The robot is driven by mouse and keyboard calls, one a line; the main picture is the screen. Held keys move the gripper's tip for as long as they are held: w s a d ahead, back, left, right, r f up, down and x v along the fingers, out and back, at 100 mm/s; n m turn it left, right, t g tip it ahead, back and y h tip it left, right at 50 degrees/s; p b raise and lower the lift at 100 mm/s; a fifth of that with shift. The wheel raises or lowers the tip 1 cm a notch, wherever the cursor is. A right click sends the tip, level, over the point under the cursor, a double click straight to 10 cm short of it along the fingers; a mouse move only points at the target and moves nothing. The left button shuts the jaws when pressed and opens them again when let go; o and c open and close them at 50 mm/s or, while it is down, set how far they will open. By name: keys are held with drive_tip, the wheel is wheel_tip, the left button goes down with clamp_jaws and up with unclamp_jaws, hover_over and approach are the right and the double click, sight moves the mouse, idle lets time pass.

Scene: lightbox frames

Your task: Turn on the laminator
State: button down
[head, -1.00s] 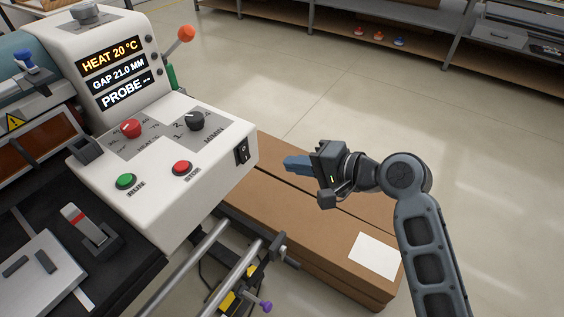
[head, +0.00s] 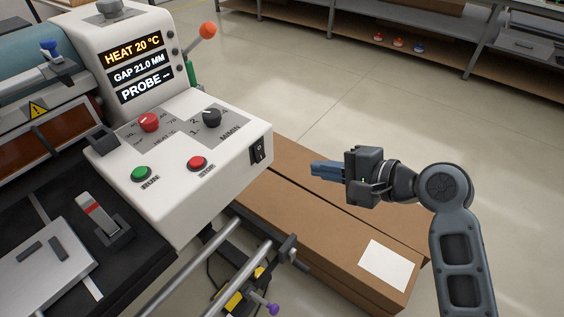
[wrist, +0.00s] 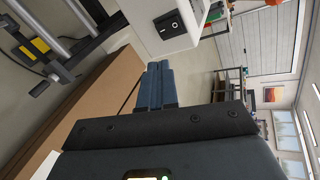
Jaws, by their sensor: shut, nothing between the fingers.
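The laminator (head: 225,150) stands at the left in the head view, with a white control box. Its display (head: 140,67) is lit and reads HEAT 20 °C, GAP 21.0 MM and PROBE with dashes. A black rocker switch (head: 257,150) is on the box's right side face; it also shows in the wrist view (wrist: 169,25). A green RUN button (head: 141,174), a red STOP button (head: 197,163), a red heat knob (head: 149,122) and a black M/MIN knob (head: 211,118) are on top. My gripper (head: 312,169) is shut and empty, right of the switch and apart from it, fingers pointing left.
A cardboard box (head: 330,235) with a white label lies on the floor below my gripper. Metal rails (head: 200,265) with a purple-tipped handle (head: 270,308) stick out below the control box. Shelving (head: 340,28) stands at the back. The floor at the right is open.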

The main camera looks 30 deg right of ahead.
drive_tip(key=m+b, duration=0.1)
drive_tip(key=m, duration=0.8)
drive_tip(key=f+m+b, duration=0.1)
drive_tip(key=m, duration=0.4)
drive_tip(key=shift+s+f+m+b, duration=0.1)
drive_tip(key=shift+s+m+b, duration=0.05)
drive_tip(key=shift+m+b, duration=0.2)
approach(261, 158)
drive_tip(key=x, duration=0.6)
drive_tip(key=shift+f, duration=0.35)
drive_tip(key=shift+w+a, duration=0.1)
drive_tip(key=shift+w, duration=0.25)
drive_tip(key=shift+r, duration=0.1)
